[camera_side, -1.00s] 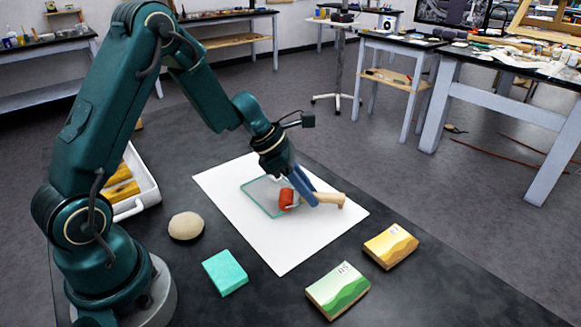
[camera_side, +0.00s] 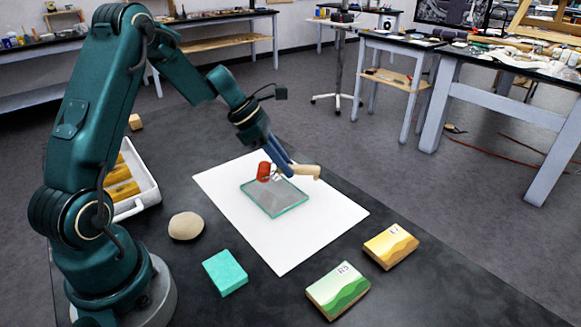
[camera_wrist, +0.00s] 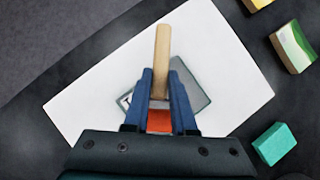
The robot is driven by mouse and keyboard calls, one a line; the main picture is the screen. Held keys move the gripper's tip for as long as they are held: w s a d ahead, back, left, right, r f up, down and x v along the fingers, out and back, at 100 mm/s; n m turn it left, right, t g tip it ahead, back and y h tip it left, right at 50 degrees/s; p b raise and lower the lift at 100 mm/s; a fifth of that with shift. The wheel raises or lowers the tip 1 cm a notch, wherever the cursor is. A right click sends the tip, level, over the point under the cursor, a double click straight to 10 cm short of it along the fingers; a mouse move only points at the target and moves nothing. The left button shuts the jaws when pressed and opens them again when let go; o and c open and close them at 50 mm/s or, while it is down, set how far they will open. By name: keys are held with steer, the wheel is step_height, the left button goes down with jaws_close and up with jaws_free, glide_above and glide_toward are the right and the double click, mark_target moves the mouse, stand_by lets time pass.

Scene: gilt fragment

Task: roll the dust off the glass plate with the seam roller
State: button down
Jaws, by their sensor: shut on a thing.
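The glass plate (camera_side: 274,199) lies flat on a white sheet (camera_side: 318,228) on the dark table. It also shows in the wrist view (camera_wrist: 190,88), partly hidden by my fingers. The seam roller has a red roller head (camera_side: 264,171) and a pale wooden handle (camera_side: 304,170). My gripper (camera_side: 283,168) is shut on the seam roller and holds it at the plate's far edge. In the wrist view the handle (camera_wrist: 162,55) points away from me and the red head (camera_wrist: 160,120) sits between my blue fingers. I cannot tell whether the head touches the glass. Dust on the plate cannot be made out.
A beige round lump (camera_side: 186,226), a teal block (camera_side: 225,272), a green block (camera_side: 338,290) and a yellow block (camera_side: 390,246) lie around the sheet. A white tray (camera_side: 140,190) with yellow-brown pieces stands left. A small wooden block (camera_side: 135,122) lies behind my arm.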

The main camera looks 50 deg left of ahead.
steer(key=shift+r, duration=2.75)
